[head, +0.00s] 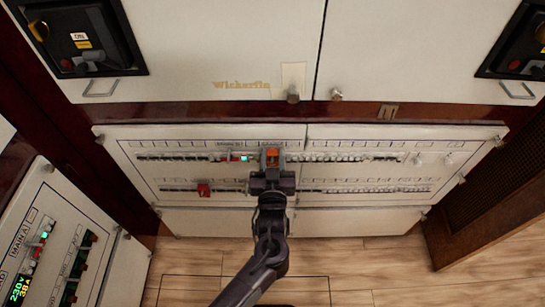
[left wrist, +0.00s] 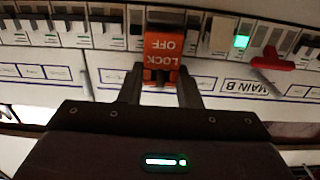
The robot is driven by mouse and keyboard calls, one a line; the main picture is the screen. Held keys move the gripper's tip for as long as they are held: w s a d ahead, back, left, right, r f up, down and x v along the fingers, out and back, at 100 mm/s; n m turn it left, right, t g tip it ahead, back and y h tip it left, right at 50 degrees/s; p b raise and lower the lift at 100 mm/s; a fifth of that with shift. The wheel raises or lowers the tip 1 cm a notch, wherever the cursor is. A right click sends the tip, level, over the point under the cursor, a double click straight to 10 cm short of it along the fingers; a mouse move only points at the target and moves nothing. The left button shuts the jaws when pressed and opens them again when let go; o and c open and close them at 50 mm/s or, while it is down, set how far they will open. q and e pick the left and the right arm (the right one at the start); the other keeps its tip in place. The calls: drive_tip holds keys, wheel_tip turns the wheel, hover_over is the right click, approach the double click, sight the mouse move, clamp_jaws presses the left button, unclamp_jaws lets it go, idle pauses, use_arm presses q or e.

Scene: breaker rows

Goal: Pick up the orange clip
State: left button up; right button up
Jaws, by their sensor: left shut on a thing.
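The orange clip (head: 271,153), lettered LOCK OFF upside down in the left wrist view (left wrist: 164,50), is at the upper breaker row of the wide white panel (head: 225,180). My left gripper (head: 270,164) reaches up to it from below in the head view. In the left wrist view its two dark fingers (left wrist: 160,86) are on either side of the clip's lower part, shut on it. I cannot tell whether the clip still touches the breaker behind it. My right gripper is in neither view.
A green light (left wrist: 241,41) and a red lever (left wrist: 271,60) are beside the clip on the same row. Another red piece (head: 204,190) is on the lower row. A second panel (head: 57,240) stands at the left. Wooden floor (head: 345,265) lies below.

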use_arm(q)
drive_tip(key=shift+c, duration=0.3)
